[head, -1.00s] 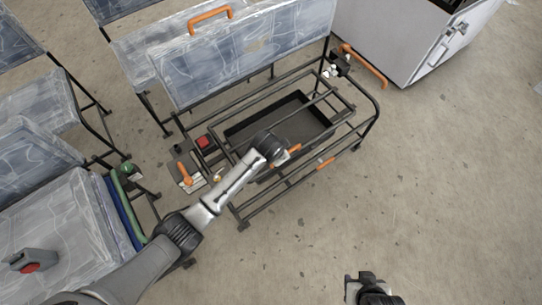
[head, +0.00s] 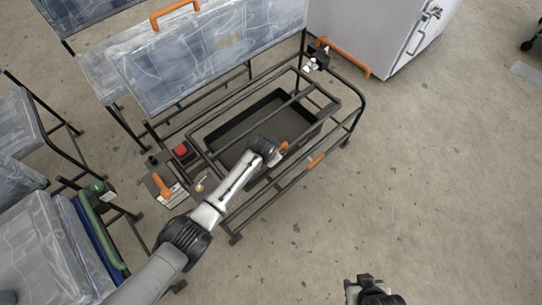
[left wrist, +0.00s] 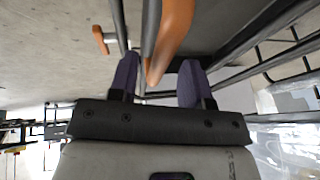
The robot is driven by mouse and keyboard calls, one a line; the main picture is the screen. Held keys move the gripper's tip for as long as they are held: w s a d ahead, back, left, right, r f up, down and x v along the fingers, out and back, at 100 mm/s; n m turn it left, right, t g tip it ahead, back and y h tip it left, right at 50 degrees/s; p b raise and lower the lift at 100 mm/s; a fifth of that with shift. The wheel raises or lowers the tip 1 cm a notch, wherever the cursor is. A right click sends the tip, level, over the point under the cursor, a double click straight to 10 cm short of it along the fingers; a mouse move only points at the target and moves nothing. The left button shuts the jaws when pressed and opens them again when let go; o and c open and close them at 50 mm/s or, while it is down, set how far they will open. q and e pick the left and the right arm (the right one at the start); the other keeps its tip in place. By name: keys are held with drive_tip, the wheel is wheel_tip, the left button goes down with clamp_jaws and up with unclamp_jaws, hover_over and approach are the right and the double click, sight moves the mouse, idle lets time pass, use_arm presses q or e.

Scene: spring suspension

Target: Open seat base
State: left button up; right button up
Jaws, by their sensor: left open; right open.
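The seat base is a black tubular frame (head: 353,118) around a dark tray (head: 290,122) in the head view. One orange grip (head: 284,147) is on its near inner rail and another (head: 317,161) on the outer front rail. My left gripper (head: 270,152) is over the near inner rail, its fingers mostly hidden by the wrist. In the left wrist view its fingers (left wrist: 157,82) are apart, with an orange grip (left wrist: 174,38) and a dark tube between and beyond them. I cannot tell whether they touch. My right gripper (head: 366,284) is open and empty over bare floor.
A clear seat back (head: 210,55) with an orange handle stands behind the frame. A grey cabinet (head: 375,30) is at the back right. A red button (head: 182,151) and an orange lever (head: 160,185) are left of the tray. More seats are at left.

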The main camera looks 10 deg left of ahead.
use_arm(q)
drive_tip(key=shift+w+f, duration=0.1)
drive_tip(key=shift+f, duration=0.15)
clamp_jaws()
idle(0.4)
